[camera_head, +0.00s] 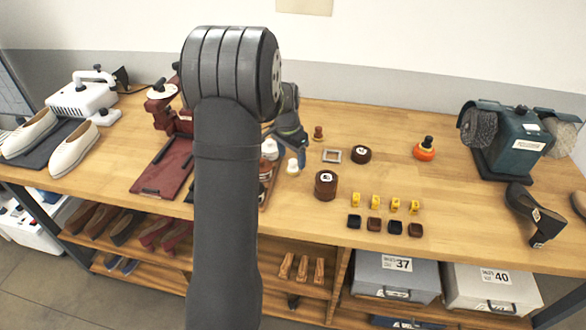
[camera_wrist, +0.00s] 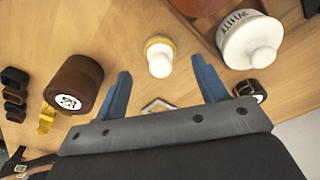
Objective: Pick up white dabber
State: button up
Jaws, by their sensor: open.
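A small white dabber (camera_head: 292,166) with a rounded knob and yellowish base stands on the bench. In the wrist view this white dabber (camera_wrist: 159,60) appears between my two blue fingertips, apart from both. A larger white bottle lettered "WHITE" (camera_wrist: 248,42) is beside it, past the right finger; it also shows in the head view (camera_head: 269,149). My gripper (camera_wrist: 161,70) is open and empty. In the head view my arm hides most of my gripper (camera_head: 290,138), and only part of its blue fingers shows.
Yellow pieces (camera_head: 376,201) and dark blocks (camera_head: 374,224) line the front. An orange-based item (camera_head: 425,149) stands farther right. Bare bench lies between.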

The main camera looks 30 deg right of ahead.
aim_at(293, 161)
jog(key=f, duration=0.4)
jog(key=shift+w+d+f, duration=0.1)
jog(key=shift+d, duration=0.25)
jog(key=c, duration=1)
jog(key=shift+c, duration=0.3)
jog(key=shift+r, duration=0.2)
